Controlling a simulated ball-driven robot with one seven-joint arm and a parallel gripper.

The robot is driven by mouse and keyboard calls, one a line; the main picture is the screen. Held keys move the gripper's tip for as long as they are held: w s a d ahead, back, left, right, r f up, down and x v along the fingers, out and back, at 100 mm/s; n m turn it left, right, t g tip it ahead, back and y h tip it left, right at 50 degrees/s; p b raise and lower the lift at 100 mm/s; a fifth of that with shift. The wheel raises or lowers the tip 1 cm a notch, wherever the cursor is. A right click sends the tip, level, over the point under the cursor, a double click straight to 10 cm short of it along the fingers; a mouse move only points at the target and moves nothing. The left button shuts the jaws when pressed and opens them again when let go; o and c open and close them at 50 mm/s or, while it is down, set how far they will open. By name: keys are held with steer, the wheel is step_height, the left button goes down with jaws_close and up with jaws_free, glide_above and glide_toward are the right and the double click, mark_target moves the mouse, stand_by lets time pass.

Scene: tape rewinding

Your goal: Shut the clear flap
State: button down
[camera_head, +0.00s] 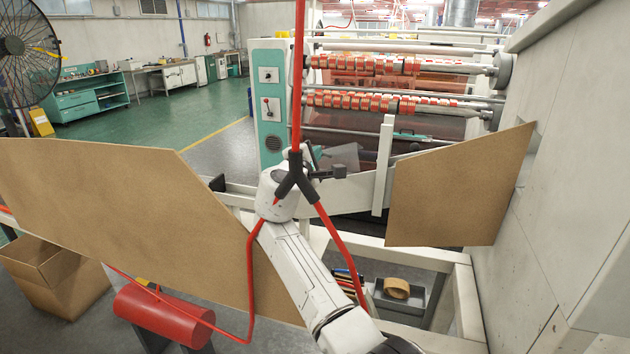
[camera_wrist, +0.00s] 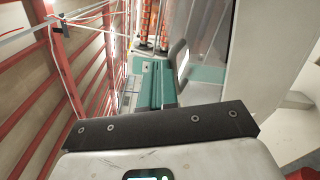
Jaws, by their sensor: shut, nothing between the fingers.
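A small smoky see-through pane (camera_head: 343,156), which looks like the clear flap, stands tilted beside the end of my arm in the head view. In the wrist view a dark-edged pale pane (camera_wrist: 182,62) stands upright ahead, seemingly the same flap; its hinge is hard to make out. My gripper (camera_head: 328,172) is small and dark in the head view, shut and empty, just below the pane. I cannot tell whether they touch. The red Y-shaped hose partly covers my wrist. The machine (camera_head: 271,105) has rollers with several red tape rolls (camera_head: 362,66) behind the pane.
Brown boards flank my arm, a large one at left (camera_head: 110,200) and another at right (camera_head: 450,190). A pale wall (camera_head: 560,200) closes the right side. A red cylinder (camera_head: 165,312) and a cardboard box (camera_head: 55,275) are low at left. Open floor lies far left.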

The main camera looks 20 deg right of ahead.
steer(key=shift+w+d+r+g, duration=0.15)
steer(key=shift+w+d, duration=0.25)
steer(key=shift+w, duration=0.2)
steer(key=shift+w+d+r+g, duration=0.15)
steer(key=shift+w+d, duration=0.25)
steer(key=shift+w, duration=0.15)
steer(key=shift+w+d+g, duration=0.1)
steer(key=shift+w+g, duration=0.15)
steer(key=shift+g, duration=0.15)
steer(key=shift+w+d+f+m+g+y, duration=0.15)
steer(key=shift+d+m+g+y, duration=0.05)
steer(key=shift+m+g+y, duration=0.1)
steer(key=shift+a, duration=0.1)
